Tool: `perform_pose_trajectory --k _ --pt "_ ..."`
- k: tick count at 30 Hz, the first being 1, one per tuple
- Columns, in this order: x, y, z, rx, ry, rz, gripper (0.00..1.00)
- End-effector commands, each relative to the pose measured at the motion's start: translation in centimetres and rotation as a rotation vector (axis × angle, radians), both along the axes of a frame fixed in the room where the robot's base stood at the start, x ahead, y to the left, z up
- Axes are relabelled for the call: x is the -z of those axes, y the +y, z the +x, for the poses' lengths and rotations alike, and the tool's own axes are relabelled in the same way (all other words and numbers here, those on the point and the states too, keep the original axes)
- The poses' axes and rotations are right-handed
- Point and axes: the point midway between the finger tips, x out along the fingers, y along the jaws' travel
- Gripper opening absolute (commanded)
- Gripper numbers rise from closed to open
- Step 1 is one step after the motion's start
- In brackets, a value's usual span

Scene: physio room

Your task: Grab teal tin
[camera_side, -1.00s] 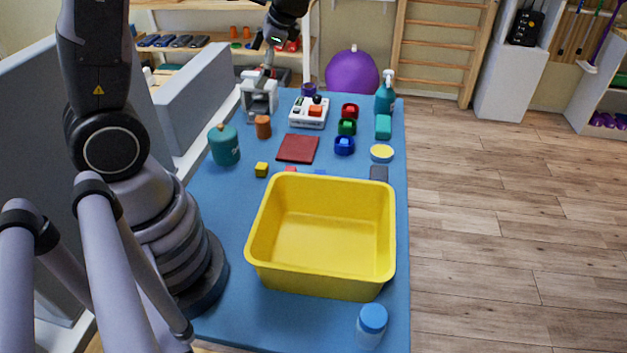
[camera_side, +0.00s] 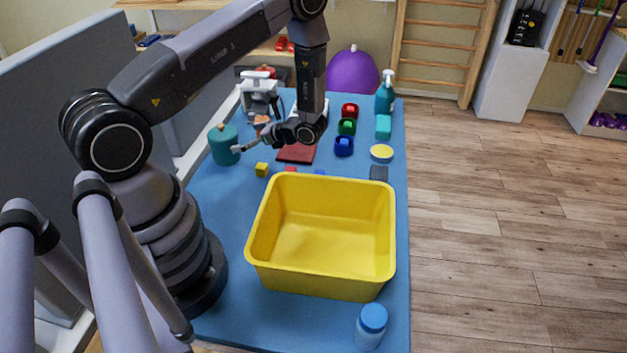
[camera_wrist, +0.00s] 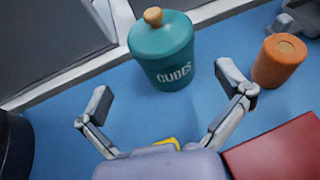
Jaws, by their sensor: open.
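The teal tin (camera_side: 223,146) stands upright on the blue table, at the left edge. In the wrist view the tin (camera_wrist: 163,55) has a lid with an orange-brown knob and the word "CUBES" on its side. My gripper (camera_side: 238,146) is beside the tin, on its right in the side view. In the wrist view my gripper (camera_wrist: 168,95) is open and empty, with its two fingers spread wide and pointing toward the tin. The tin is a little beyond the fingertips. I cannot tell whether any finger touches it.
An orange container (camera_wrist: 279,60) stands right of the tin, close to the right finger. A dark red square (camera_wrist: 281,152) lies nearby. A small yellow cube (camera_side: 262,169) and a large yellow bin (camera_side: 321,278) are nearer the front. A grey partition (camera_side: 190,122) runs along the left.

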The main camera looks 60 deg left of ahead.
Motion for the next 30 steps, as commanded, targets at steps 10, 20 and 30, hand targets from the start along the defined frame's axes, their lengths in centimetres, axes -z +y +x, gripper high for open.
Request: perform_pose_trajectory --k 10,20,30 --pt "1.3 3.0 -1.9 -0.003 0.000 -0.001 1.00" --pt "2.6 6.7 -3.9 -0.003 0.000 -0.001 1.00" --pt "2.7 6.9 -3.9 -0.001 -0.001 -0.001 0.90"
